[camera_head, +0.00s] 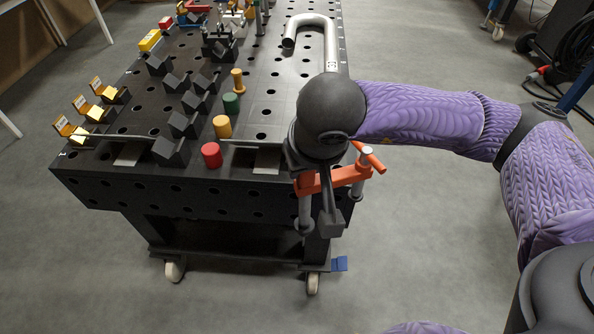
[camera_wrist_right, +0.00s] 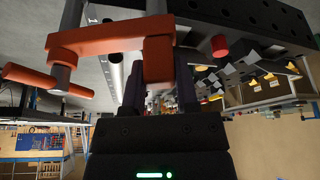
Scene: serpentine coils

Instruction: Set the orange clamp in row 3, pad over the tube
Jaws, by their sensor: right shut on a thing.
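The orange clamp (camera_head: 345,178) hangs in front of the table's near right corner in the head view, with an orange bar, an orange handle and grey posts. My right gripper (camera_head: 325,180) is shut on it; the wrist view shows the dark fingers (camera_wrist_right: 158,88) around its orange body (camera_wrist_right: 158,58). The grey bent tube (camera_head: 331,45) lies on the far right part of the table, its U-bend at the back. Its near end is hidden behind my right wrist. The clamp is apart from the tube. I cannot tell which place is row 3. My left gripper is not in view.
The dark perforated table (camera_head: 285,80) carries red (camera_head: 211,155), yellow (camera_head: 222,127) and green (camera_head: 231,103) cylinders left of my wrist. Black V-blocks (camera_head: 183,124) and gold blocks (camera_head: 72,130) stand further left. The tabletop between cylinders and tube is mostly clear.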

